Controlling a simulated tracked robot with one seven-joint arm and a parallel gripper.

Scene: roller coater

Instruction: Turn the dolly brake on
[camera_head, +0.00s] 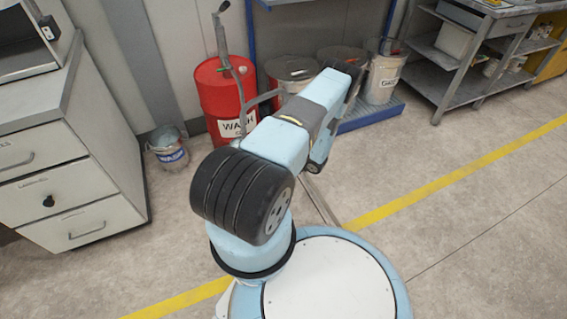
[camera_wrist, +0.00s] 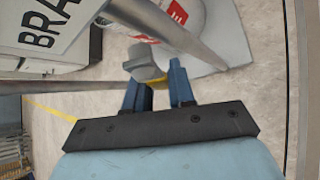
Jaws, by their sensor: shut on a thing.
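In the wrist view, my gripper (camera_wrist: 157,75) has two dark blue fingers around a small grey lever (camera_wrist: 146,60) that looks like the brake lever. The gripper is shut on it; the exact contact is hard to see. A box with a label starting "BRA" (camera_wrist: 50,25) is at the upper left. A grey tube (camera_wrist: 175,30) of the dolly runs diagonally past the fingertips. In the head view, the dolly's grey tubular frame (camera_head: 241,95) shows in front of the red drum, partly behind my arm. My gripper is hidden there.
A red drum (camera_head: 215,90) marked "WASH" stands behind my arm, with a small bucket (camera_head: 168,148) to its left. Grey bins (camera_head: 384,75) stand on a blue platform (camera_head: 372,117). Drawers (camera_head: 70,160) are at the left, a metal shelf unit (camera_head: 455,60) at the right. Floor at the right is clear.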

